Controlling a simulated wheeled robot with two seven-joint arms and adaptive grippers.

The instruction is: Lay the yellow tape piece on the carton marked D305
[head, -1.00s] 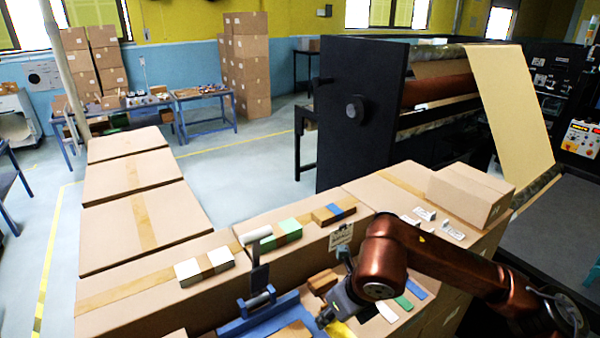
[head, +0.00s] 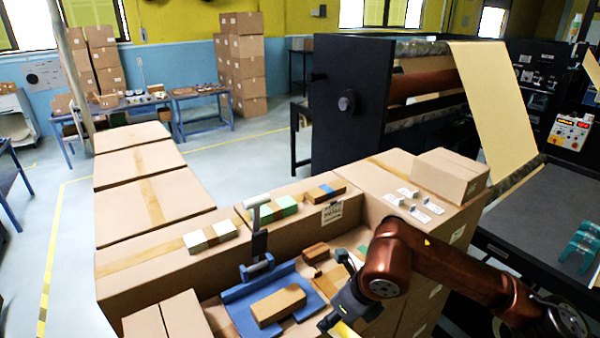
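My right gripper (head: 340,318) is at the bottom edge, just right of the blue tray-like fixture (head: 238,314). It looks shut on the yellow tape piece (head: 346,330), which is partly cut off by the frame. A plain brown carton (head: 278,304) lies in the blue fixture, left of the gripper. Smaller cartons stand on the ledge behind: one with white ends (head: 209,236), one with green ends (head: 270,210), one with a blue band (head: 326,192). I cannot read D305 on any of them. My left gripper is out of view.
A small brown block (head: 315,253) lies behind the fixture, near an upright handled tool (head: 257,235). Small white label cards (head: 420,203) and a larger box (head: 447,176) are at the right. A black machine (head: 345,110) stands behind. My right arm hides part of the worktop.

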